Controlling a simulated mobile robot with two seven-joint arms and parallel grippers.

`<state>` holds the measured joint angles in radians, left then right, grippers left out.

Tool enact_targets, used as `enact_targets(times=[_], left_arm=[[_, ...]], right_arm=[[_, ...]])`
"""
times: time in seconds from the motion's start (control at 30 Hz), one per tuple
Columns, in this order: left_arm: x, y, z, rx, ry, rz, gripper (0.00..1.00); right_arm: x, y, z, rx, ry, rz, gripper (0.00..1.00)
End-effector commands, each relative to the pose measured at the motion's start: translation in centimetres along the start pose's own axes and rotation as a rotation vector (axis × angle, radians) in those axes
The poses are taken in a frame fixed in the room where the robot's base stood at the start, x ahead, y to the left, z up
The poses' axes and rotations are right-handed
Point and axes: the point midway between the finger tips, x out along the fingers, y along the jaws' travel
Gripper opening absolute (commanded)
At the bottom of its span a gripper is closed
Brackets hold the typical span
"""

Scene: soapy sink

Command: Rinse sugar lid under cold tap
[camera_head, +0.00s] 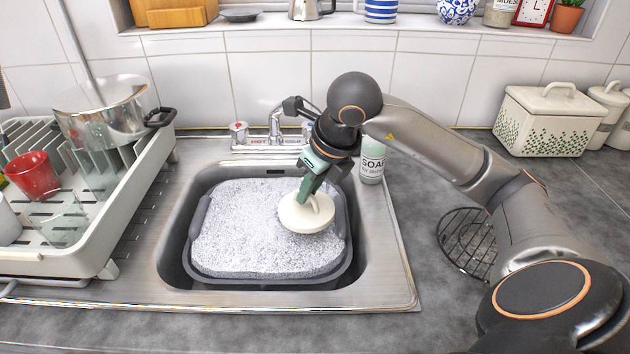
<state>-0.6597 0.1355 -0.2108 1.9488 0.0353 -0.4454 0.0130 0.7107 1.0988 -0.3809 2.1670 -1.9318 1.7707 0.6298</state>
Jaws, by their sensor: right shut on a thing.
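The cream, round sugar lid (299,217) is over the right part of the sink, above or touching the white suds. My right gripper (314,192) comes down from above and is shut on the lid at its top. The tap (275,122) stands behind the basin, with a red HOT label to the left of its spout. I cannot see water running from the spout. My left gripper is not in view.
A grey washing-up bowl (201,212) full of suds sits in the steel sink (388,268). A soap bottle (372,162) stands right behind my wrist. A dish rack (92,258) with a pot is at left. A wire rack (462,240) lies on the right counter.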

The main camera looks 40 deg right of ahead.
Motion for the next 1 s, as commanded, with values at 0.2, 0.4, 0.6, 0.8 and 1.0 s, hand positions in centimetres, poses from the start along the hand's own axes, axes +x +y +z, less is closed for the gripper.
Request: enact_targets(times=[0.2,0.4,0.6,0.8,1.0], left_arm=[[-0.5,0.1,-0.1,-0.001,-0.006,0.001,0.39],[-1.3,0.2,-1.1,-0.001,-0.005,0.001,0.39],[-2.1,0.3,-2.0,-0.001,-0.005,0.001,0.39],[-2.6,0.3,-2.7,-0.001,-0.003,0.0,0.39],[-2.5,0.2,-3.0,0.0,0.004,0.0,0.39]], right_arm=[[-0.7,0.4,0.0,-0.002,-0.001,0.0,0.0],[-2.3,1.8,-0.2,-0.003,-0.002,0.001,0.0],[-3.7,3.1,-0.5,-0.003,-0.002,0.001,0.0],[-4.8,4.1,-0.8,-0.002,-0.001,0.0,0.0],[-4.8,4.2,-0.9,0.0,-0.001,0.0,0.0]])
